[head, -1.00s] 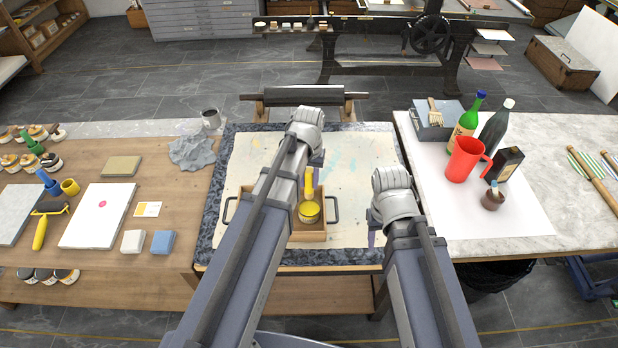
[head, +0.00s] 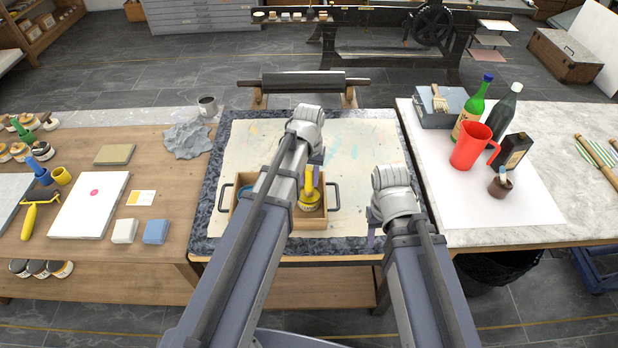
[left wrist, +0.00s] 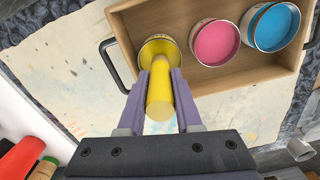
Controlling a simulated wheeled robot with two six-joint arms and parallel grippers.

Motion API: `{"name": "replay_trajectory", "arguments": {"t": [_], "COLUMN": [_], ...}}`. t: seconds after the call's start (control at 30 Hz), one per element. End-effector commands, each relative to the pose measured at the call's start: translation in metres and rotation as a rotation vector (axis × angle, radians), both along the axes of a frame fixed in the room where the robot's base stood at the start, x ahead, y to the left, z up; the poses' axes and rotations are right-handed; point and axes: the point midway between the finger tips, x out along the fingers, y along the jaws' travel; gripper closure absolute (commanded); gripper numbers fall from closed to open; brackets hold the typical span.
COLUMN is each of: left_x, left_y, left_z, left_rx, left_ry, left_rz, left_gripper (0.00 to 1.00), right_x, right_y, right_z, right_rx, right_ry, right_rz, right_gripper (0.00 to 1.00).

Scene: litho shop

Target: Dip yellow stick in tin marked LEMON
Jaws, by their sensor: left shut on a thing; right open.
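My left gripper (left wrist: 160,100) is shut on the yellow stick (left wrist: 160,97). The stick's far end overlaps the mouth of a yellow tin (left wrist: 149,46) in the left wrist view; I cannot tell how deep it reaches. In the head view the stick (head: 309,180) stands upright at the yellow tin (head: 310,205), which sits in a wooden box (head: 312,223). The tin's lettering is not readable. A pink tin (left wrist: 214,42) and a blue tin (left wrist: 270,25) share the box. My right gripper (head: 372,238) is open and empty, right of the box; its fingers are mostly hidden.
The box has dark handles (head: 333,195) at its sides and stands on a paint-spotted sheet (head: 360,150). At right are a red jug (head: 470,148), bottles (head: 473,112) and a small brown pot (head: 500,186). At left lie a white slab (head: 90,208) and a yellow roller (head: 29,219).

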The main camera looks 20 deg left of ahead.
Motion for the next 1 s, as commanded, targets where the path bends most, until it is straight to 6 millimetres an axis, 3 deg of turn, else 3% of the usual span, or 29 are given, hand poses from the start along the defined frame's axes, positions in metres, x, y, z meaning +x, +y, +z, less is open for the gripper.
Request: {"name": "replay_trajectory", "arguments": {"t": [1.0], "left_x": [0.0000], "left_y": [0.0000], "left_z": [-0.0047], "left_rx": [0.000], "left_ry": [0.000], "left_rz": [0.000], "left_gripper": [1.00], "right_x": [0.0000], "right_y": [0.0000], "right_z": [-0.0047], "right_rx": [0.000], "right_ry": [0.000], "right_rz": [0.000], "right_gripper": [0.50]}}
